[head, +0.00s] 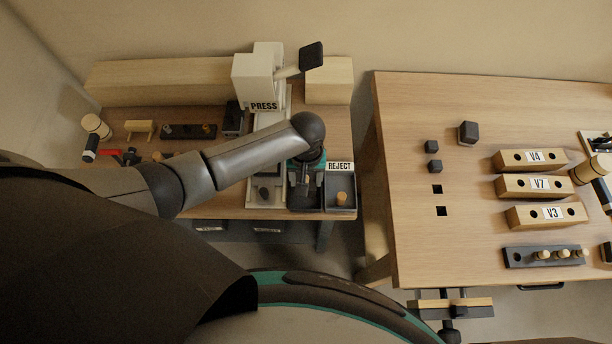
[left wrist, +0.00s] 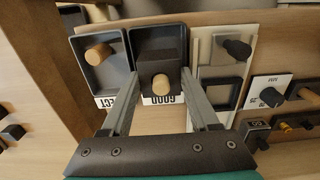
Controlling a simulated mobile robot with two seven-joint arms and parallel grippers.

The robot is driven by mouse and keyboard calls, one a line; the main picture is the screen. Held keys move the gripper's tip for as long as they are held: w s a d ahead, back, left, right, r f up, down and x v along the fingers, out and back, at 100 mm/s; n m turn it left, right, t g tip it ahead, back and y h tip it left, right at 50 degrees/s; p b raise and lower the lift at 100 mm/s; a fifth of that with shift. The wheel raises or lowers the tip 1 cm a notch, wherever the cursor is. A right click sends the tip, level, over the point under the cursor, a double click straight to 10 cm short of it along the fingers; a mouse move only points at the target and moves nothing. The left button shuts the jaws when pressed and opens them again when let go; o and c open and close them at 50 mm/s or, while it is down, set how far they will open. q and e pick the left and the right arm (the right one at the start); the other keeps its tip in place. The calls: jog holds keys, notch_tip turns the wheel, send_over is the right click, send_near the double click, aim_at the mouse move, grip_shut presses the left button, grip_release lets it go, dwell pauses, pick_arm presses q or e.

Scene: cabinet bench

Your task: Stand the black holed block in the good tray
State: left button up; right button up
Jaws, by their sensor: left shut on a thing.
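The black holed block (left wrist: 160,58) is between the fingers of my left gripper (left wrist: 160,72) in the left wrist view, and the gripper is shut on it. A wooden peg (left wrist: 162,86) shows at the block's near face; I cannot tell how deep it sits. The block is within the outline of the good tray (left wrist: 184,32), a dark tray whose label reads upside down here. Whether the block touches the tray floor is hidden. In the head view my left gripper (head: 305,178) points down over this tray and hides the block. My right gripper is not in view.
The reject tray (head: 328,204), holding a wooden peg (head: 341,198), adjoins the good tray on the right. The press (head: 258,80) stands behind, its pale base on the left. The right table (head: 410,110) carries labelled wooden blocks, with a gap between the tables.

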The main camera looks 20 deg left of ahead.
pick_arm(q)
jog(key=shift+f+b, duration=0.3)
jog(key=shift+f, duration=1.45)
dwell(1.7)
jog(key=o, duration=1.4)
jog(key=shift+o, duration=0.4)
jog(key=shift+r, duration=0.1)
notch_tip(320, 180, up, 5)
jog(key=p, duration=0.5)
jog(key=shift+p, duration=0.4)
jog(key=shift+r+p, duration=0.85)
jog(key=shift+r, duration=0.15)
jog(key=shift+d, duration=0.1)
